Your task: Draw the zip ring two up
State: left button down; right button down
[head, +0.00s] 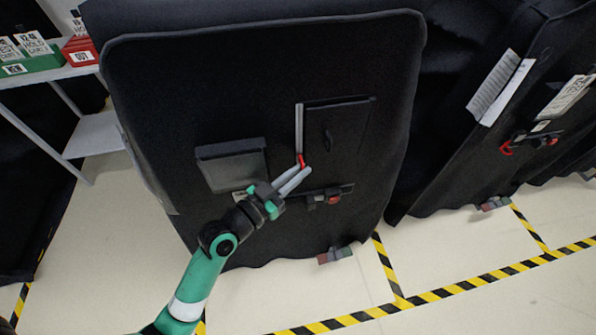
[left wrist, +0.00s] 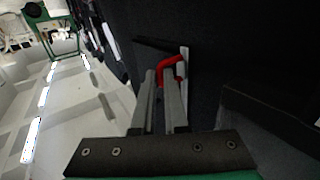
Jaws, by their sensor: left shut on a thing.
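A red zip ring (left wrist: 168,66) sits at a light zip strip on the front of the black covered cart (head: 220,80). My left gripper (head: 305,168) is shut on the ring in the head view. In the left wrist view the two grey fingers (left wrist: 160,85) close around the red ring's side. The light zip strip (head: 299,130) runs upward from the ring, beside a dark flap (head: 345,125) with a handle-like loop. The ring is near the lower end of the strip and partly hidden by the fingers. My right gripper is not seen.
A dark pocket (head: 232,165) sits left of the gripper. A bar with a red knob (head: 334,199) is below right. A second covered cart (head: 500,110) stands at right. A shelf with green and red bins (head: 80,52) is at upper left. Striped tape (head: 430,296) marks the floor.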

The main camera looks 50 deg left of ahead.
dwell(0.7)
pick_arm(q)
notch_tip(320, 180, up, 14)
jog(key=p, duration=1.3)
send_over(298, 130)
jog(key=s+d, duration=0.3)
jog(key=d, duration=0.1)
jog(key=shift+s+a, duration=0.15)
jog(key=c, duration=0.9)
grip_release()
jog(key=shift+c, duration=0.2)
jog(key=s, duration=1.1)
jog(key=shift+s+d+b, duration=0.3)
jog(key=shift+d+b, duration=0.1)
